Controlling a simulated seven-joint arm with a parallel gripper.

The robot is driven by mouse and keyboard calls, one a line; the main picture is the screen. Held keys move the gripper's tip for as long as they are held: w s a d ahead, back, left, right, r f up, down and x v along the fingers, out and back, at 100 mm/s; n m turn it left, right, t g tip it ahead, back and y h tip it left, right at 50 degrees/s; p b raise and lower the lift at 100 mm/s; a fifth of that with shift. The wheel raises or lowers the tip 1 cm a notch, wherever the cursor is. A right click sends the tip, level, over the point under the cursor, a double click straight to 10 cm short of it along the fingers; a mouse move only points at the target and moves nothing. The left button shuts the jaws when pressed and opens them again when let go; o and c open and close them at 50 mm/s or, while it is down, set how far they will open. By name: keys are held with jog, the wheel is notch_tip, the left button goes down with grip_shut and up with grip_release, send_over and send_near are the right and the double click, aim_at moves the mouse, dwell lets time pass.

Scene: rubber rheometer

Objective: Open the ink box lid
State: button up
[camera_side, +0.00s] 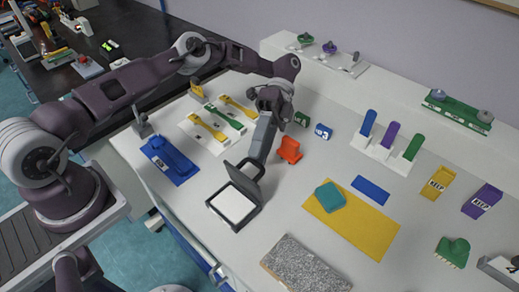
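The ink box (236,206) is a dark square box with a white pad inside, on the white table near its front left edge. Its dark lid (244,173) is raised and tilted up at the box's back side, so the white pad shows. My gripper (257,161) reaches down from above, with its tip at the upper edge of the lid. It appears to touch or nearly touch the lid. The fingers are seen edge-on, so I cannot tell whether they are apart or closed on the lid.
A red-orange stamp (289,150) stands right of my gripper. A blue stamp piece (170,160) lies to the left. A yellow sheet (361,225) with a teal block (330,195) lies to the right. A speckled grey slab (304,267) lies at the front.

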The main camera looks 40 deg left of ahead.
notch_tip(320, 180, up, 10)
jog(key=shift+f, duration=0.25)
jog(key=shift+c, duration=0.4)
jog(key=shift+r+m, duration=0.3)
jog(key=shift+r, duration=0.05)
jog(key=c, duration=0.4)
jog(key=r+m+t, duration=0.1)
jog(key=m, duration=0.1)
jog(key=s+r+m+t+y, duration=0.1)
jog(key=r+m+t, duration=0.1)
jog(key=s+r+m+t, duration=0.1)
jog(key=m, duration=0.1)
jog(key=shift+s+d+r+t+y, duration=0.15)
jog(key=shift+s+d+t+y, duration=0.15)
jog(key=shift+d+t, duration=0.1)
grip_shut()
jog(key=s+r+m+t+y, duration=0.1)
jog(key=s+m+t, duration=0.1)
jog(key=m+t, duration=0.15)
jog(key=m+t+y, duration=0.3)
jog(key=m+t, duration=0.3)
jog(key=m, duration=0.5)
send_near(255, 161)
jog(key=s+f, duration=0.4)
jog(key=shift+w+d+f+g, duration=0.2)
jog(key=shift+w+f+g, duration=0.05)
jog(key=shift+w+f, duration=1.15)
